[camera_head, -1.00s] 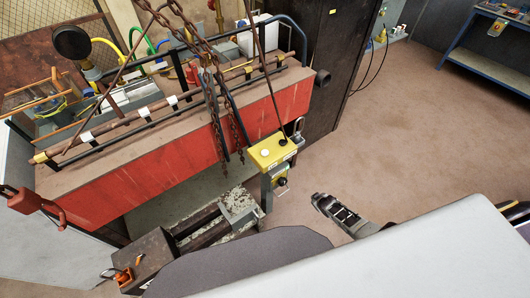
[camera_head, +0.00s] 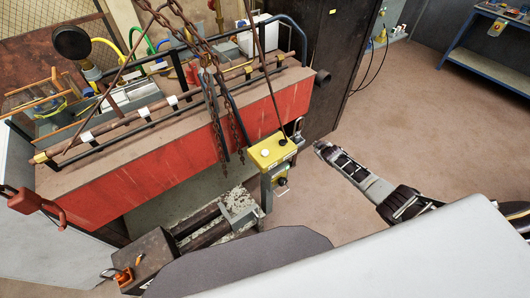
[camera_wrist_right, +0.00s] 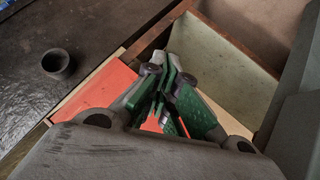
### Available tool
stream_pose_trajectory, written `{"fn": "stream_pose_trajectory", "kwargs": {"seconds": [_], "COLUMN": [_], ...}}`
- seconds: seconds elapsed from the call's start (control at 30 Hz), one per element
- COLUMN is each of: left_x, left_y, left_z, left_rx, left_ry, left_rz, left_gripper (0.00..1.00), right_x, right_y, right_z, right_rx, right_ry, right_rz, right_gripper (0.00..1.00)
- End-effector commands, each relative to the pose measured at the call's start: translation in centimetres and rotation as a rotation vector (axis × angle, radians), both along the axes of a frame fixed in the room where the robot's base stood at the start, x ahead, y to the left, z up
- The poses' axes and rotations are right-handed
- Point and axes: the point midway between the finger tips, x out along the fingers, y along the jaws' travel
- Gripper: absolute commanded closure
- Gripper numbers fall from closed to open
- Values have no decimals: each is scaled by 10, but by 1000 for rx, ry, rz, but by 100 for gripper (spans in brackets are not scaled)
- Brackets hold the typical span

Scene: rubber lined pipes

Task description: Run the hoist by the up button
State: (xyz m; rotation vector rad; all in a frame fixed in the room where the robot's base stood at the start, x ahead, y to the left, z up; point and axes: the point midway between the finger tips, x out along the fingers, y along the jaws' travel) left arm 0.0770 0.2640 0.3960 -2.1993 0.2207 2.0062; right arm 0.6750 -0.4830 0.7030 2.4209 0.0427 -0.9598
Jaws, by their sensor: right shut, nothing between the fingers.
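The yellow hoist control box (camera_head: 272,152) hangs in front of the red-sided bench in the head view. A white button (camera_head: 265,153) and a black button (camera_head: 283,142) show on its top face. Their markings are too small to read, so I cannot tell which is up. My right gripper (camera_head: 319,147) is shut and empty, to the right of the box and apart from it. In the right wrist view its green-sided fingers (camera_wrist_right: 172,82) are together; the control box cannot be made out there. My left gripper is not in view.
Rusty hoist chains (camera_head: 207,75) hang over the red-sided bench (camera_head: 170,145), which carries pipes in a rack. A pipe end (camera_head: 322,78) sticks out at its right; a dark round opening (camera_wrist_right: 57,62) shows in the wrist view. The floor (camera_head: 410,130) at right is clear.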

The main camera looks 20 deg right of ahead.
Motion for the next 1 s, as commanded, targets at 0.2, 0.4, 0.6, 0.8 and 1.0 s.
{"fn": "stream_pose_trajectory", "kwargs": {"seconds": [0.2,0.4,0.6,0.8,1.0], "left_x": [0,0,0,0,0], "left_y": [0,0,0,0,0], "left_z": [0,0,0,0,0], "left_rx": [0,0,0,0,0], "left_ry": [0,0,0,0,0], "left_rz": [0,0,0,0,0], "left_gripper": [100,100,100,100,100], "right_x": [38,68,94,114,122], "right_y": [-6,-7,-2,11,38], "right_z": [53,101,152,204,248], "right_rx": [-7,-2,16,55,134], "right_ry": [-68,-124,-175,-217,-231], "right_rz": [21,39,60,85,118], "right_gripper": [100,100,100,100,100]}}
